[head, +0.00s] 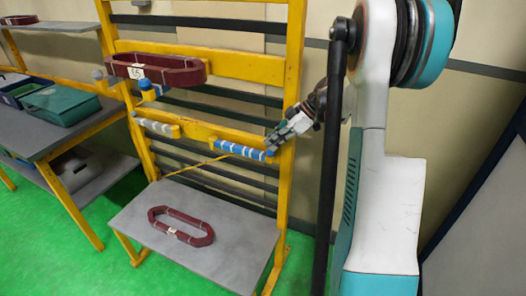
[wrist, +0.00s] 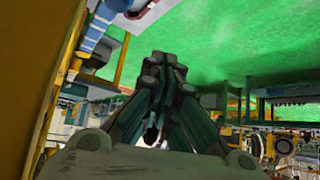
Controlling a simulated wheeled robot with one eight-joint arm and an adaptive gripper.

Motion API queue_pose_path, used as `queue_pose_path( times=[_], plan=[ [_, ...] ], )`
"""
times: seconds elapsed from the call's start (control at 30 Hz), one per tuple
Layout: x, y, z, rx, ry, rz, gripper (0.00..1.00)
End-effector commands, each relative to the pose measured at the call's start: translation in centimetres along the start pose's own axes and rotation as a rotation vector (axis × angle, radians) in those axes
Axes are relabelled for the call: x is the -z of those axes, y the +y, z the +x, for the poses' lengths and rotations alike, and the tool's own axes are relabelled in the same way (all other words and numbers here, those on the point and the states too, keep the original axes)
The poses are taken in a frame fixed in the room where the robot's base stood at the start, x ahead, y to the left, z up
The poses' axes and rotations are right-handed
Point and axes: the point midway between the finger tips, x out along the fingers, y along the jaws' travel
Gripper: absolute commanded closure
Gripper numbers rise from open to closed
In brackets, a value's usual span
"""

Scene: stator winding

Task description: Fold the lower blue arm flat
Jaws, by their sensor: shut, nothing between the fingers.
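The lower blue arm (head: 240,150), blue with pale bands, lies roughly along the yellow crossbar at the right of the rack in the head view. It also shows at the upper left of the wrist view (wrist: 96,28). My gripper (head: 274,146) is at the right end of this arm, by the rack's right post; I cannot tell whether they touch. In the wrist view the fingers (wrist: 163,72) are together with nothing between them, and the blue arm is off to their left. Another banded lower arm (head: 155,126) lies along the crossbar at left.
A dark red coil (head: 157,70) sits on the upper arms of the yellow rack (head: 230,65). Another coil (head: 181,227) lies on the grey shelf (head: 235,215) below. A side table with a green bin (head: 62,104) stands at left. The green floor (head: 60,250) is open in front.

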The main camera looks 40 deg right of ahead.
Motion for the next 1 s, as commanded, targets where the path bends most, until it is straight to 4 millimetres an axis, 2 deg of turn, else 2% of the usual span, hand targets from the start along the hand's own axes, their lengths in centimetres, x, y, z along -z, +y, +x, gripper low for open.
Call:
queue_pose_path(
  times=[0.1,0.3,1.0],
  plan=[
    [0.0,0.0,-2.1,-0.001,0.0,0.0,1.0],
    [0.0,0.0,-3.9,0.0,0.0,0.0,1.0],
    [0.3,0.0,-4.0,-0.001,-0.005,-0.004,1.0]
  ],
)
